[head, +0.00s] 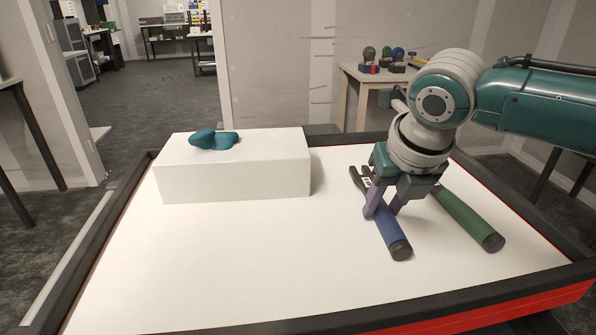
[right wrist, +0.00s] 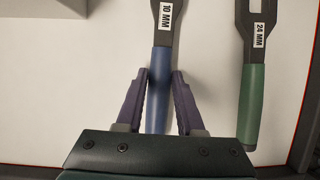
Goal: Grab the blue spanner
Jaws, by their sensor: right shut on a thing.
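The blue spanner (head: 391,233) lies on the white bench top in the head view, its dark open jaw pointing away and its blue handle end toward me. In the right wrist view the blue spanner (right wrist: 159,75) shows a "10 MM" label. My right gripper (head: 383,212) has its purple fingers on either side of the blue handle. In the right wrist view the right gripper (right wrist: 160,80) is shut on that handle, near its label end. The spanner appears still on the bench. My left gripper is not in view.
A green spanner (head: 467,216), labelled "24 MM" in the right wrist view (right wrist: 253,90), lies close to the right. A white block (head: 235,177) with a teal object (head: 214,140) on top stands at the back left. A dark raised rim (head: 110,205) edges the bench. The front left is clear.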

